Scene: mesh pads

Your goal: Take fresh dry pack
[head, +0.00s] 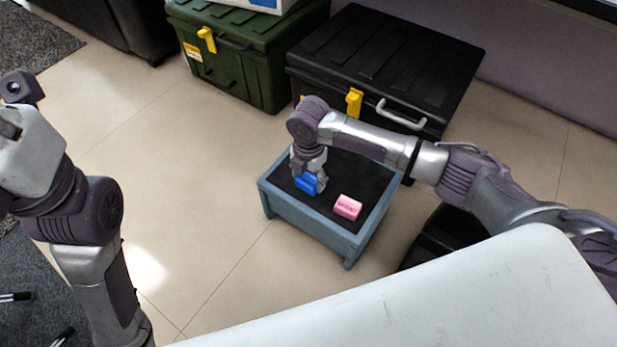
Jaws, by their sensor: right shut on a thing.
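A small blue pack (307,184) is at the left part of the dark top of a low blue-grey stool. My right gripper (309,179) points down over the stool and is shut on the blue pack. I cannot tell whether the pack touches the top. A pink pack (348,207) with dark lettering lies to its right, apart from the gripper. I cannot tell from the picture which one is the dry pack. My left arm stands at the left edge, and its gripper fingers are not clearly visible.
The low stool (311,223) has a raised rim. Behind it stand a black case (390,55) with a yellow latch and a green case (245,55). A dark object (440,238) is on the floor right of the stool. The tiled floor (215,165) left of the stool is clear.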

